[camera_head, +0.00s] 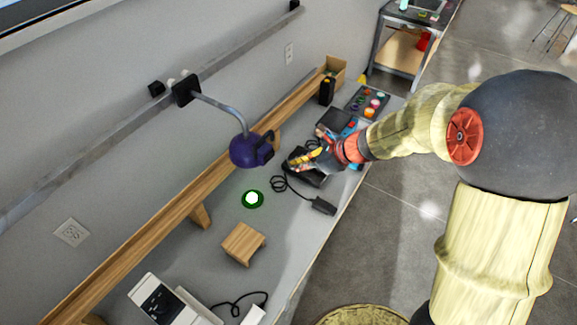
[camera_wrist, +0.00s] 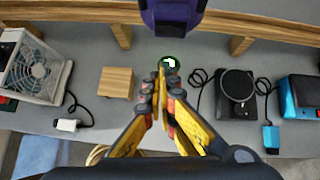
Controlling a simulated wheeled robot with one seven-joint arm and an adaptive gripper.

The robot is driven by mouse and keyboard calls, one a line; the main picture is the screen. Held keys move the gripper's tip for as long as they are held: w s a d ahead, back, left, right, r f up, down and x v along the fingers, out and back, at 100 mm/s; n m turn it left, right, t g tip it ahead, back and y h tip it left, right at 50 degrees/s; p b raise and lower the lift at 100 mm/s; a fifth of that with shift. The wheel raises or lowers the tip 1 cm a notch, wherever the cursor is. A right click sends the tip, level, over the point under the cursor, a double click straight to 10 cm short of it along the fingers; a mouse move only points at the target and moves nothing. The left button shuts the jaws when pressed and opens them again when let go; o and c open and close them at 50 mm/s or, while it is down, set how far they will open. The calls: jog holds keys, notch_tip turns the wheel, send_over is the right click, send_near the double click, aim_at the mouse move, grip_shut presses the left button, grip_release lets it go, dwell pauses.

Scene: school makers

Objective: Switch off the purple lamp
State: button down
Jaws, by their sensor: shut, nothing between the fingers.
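The purple lamp (camera_head: 246,151) hangs over the table on a curved grey arm from a black wall mount (camera_head: 186,91). Part of its purple and dark head shows at the top of the wrist view (camera_wrist: 172,12). I cannot see its bulb or a clear switch. A small green-rimmed disc (camera_head: 252,198) with a bright white middle is on the tabletop below the lamp. In the wrist view it shows just beyond my fingertips (camera_wrist: 170,62). My gripper (camera_head: 294,160), with yellow fingers, is shut and empty, to the right of the lamp in the head view (camera_wrist: 160,76).
A wooden block (camera_head: 243,243) and a white fan box (camera_wrist: 36,70) stand on the grey table. A black device (camera_wrist: 236,90) with a cable and a blue device (camera_wrist: 298,97) are to the right. A wooden shelf rail (camera_head: 160,232) runs along the wall.

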jog(key=v, duration=0.5)
jog(key=shift+s+a+r, duration=0.1)
jog(key=shift+s+a, duration=0.1)
jog(key=shift+s, duration=0.2)
jog(key=shift+s, duration=0.1)
jog(key=s+d+f+n+h+b, duration=0.1)
jog(key=s+d+n+h+b, duration=0.3)
jog(key=s+n+b, duration=0.4)
jog(key=s+d+f+n+t+h+b, duration=0.1)
jog(key=s+d+n+h+b, duration=0.2)
jog(key=s+n+b, duration=0.4)
jog(key=s+d+n, duration=0.1)
jog(key=s+n, duration=0.7)
jog(key=n, duration=0.1)
jog(key=shift+d+h+b, duration=0.35)
jog(key=shift+h+b, duration=0.05)
